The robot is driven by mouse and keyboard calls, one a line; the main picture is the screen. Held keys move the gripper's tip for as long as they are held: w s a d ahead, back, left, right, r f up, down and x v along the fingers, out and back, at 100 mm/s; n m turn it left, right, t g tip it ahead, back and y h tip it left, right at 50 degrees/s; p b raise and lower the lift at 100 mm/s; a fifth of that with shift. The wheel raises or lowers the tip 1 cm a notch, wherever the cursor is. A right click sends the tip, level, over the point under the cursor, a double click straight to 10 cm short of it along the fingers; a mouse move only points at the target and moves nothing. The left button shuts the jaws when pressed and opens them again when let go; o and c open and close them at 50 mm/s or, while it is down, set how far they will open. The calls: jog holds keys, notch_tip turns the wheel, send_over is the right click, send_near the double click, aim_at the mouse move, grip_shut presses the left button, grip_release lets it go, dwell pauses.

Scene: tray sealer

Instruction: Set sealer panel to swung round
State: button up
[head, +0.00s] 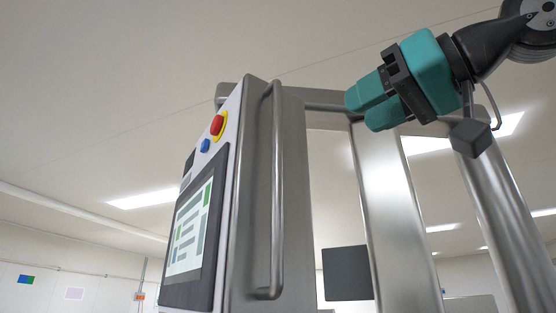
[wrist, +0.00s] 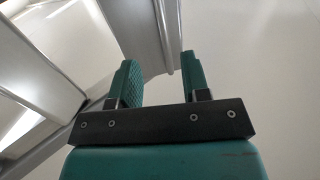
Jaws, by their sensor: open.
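The sealer panel (head: 228,190) stands left of centre in the head view, its lit screen (head: 190,230) facing left. A red button on a yellow surround (head: 217,125) and a blue button (head: 205,145) sit above the screen. A long vertical metal handle (head: 277,190) runs along the panel's near side. My teal gripper (head: 362,107) is at the upper right, apart from the handle in the picture, with its fingers pointing left. In the wrist view my gripper (wrist: 157,80) is open with nothing between its fingers. A metal part shows beyond the fingers; I cannot tell which part it is.
Metal posts (head: 390,210) of the sealer frame stand right of the panel, below my gripper. A top beam (head: 325,98) joins them behind the panel. The space left of the panel looks free.

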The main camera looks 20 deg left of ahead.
aim_at(281, 154)
jog(key=p+x, duration=0.5)
jog(key=x, duration=1.1)
jog(key=shift+w+r+p, duration=0.1)
jog(key=shift+p, duration=0.3)
jog(key=shift+w+a, duration=0.25)
jog(key=shift+a, duration=0.25)
jog(key=shift+f, duration=0.2)
grip_shut()
